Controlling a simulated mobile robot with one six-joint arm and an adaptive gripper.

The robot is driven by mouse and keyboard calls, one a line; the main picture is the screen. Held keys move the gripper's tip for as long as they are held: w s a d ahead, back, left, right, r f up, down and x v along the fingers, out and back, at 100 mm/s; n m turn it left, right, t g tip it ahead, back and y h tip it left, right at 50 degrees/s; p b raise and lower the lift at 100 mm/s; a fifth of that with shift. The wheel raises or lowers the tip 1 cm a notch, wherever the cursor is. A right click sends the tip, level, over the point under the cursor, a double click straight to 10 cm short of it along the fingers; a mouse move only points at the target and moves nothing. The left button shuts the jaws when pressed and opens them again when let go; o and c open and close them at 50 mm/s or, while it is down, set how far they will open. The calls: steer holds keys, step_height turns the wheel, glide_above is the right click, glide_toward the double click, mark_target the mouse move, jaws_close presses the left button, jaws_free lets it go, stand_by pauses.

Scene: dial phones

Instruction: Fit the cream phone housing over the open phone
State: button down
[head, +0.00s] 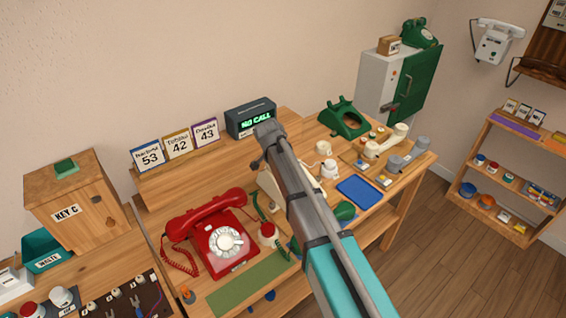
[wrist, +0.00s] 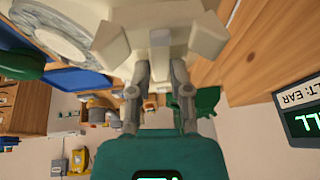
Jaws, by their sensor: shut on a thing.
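The cream phone housing (wrist: 210,35) fills the top of the wrist view, with a pale round dial (wrist: 48,32) at its left. My gripper (wrist: 160,68) is shut on a cream part of the housing. In the head view, a cream piece (head: 268,187) shows left of my arm and looks like the same housing; my arm hides the rest of it and my gripper. The open phone is not clearly visible; I cannot tell whether the housing touches anything beneath it.
A red dial phone (head: 213,232) stands left of my arm. The call display (head: 250,118) stands behind.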

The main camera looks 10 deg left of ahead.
steer(key=shift+d, duration=0.1)
steer(key=shift+c, duration=2.4)
jaws_free()
steer(key=shift+r, duration=0.1)
